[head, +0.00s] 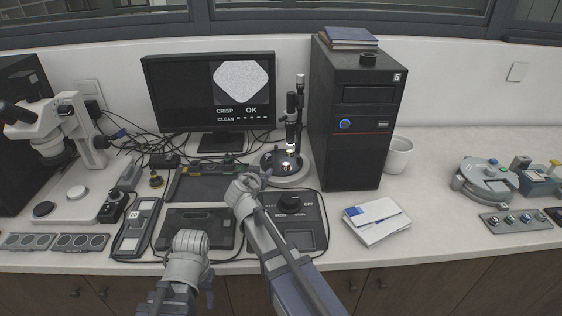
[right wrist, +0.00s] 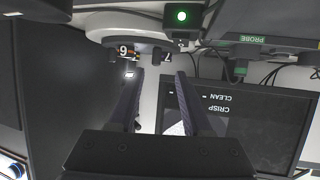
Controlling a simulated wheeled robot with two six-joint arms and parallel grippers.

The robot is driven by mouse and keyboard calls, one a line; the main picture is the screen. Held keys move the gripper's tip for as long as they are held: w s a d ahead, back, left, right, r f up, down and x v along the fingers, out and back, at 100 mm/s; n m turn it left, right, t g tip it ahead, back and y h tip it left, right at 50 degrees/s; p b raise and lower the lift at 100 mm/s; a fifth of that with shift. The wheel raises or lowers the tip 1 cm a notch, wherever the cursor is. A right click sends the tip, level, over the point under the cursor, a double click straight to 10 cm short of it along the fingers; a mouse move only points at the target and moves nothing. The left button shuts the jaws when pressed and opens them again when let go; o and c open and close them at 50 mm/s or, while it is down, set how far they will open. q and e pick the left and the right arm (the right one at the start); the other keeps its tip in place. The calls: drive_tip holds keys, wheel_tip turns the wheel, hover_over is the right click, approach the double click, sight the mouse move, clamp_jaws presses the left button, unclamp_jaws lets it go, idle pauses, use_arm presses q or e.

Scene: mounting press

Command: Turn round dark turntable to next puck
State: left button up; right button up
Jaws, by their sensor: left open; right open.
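The round dark turntable (head: 272,166) sits under the upright microscope (head: 292,125) on a pale round base, with a small bright puck (head: 287,167) on it. In the right wrist view, which is upside down, a pale round part with number tags 6 and 7 (right wrist: 123,50) shows beyond the fingers. My right gripper (head: 262,178) is close to the turntable's front left side; its open fingers (right wrist: 160,100) are apart with nothing held. Contact with the turntable cannot be told. My left gripper (head: 190,265) is open, low over the front of the bench, away from the turntable.
The monitor (head: 180,95) behind shows CRISP OK and CLEAN. A black computer tower (head: 345,155) stands close right of the microscope. A black control box with a knob (head: 312,215) lies in front. A stereo microscope (head: 50,135) is left; white papers (head: 377,220) lie right.

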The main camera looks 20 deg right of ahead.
sight(269, 164)
drive_tip(key=shift+w+d, duration=0.45)
drive_tip(key=shift+d, duration=0.2)
use_arm(q)
drive_tip(key=shift+w+d+f, duration=0.1)
drive_tip(key=shift+w+d, duration=0.15)
drive_tip(key=shift+d, duration=0.25)
use_arm(e)
drive_tip(key=shift+w+f, duration=0.1)
drive_tip(key=shift+w, duration=0.05)
drive_tip(key=b+x, duration=0.3)
drive_tip(key=x, duration=0.4)
drive_tip(key=shift+w+d, duration=0.15)
use_arm(q)
wheel_tip(269, 164, down, 3)
drive_tip(key=shift+r, duration=0.1)
use_arm(e)
clamp_jaws()
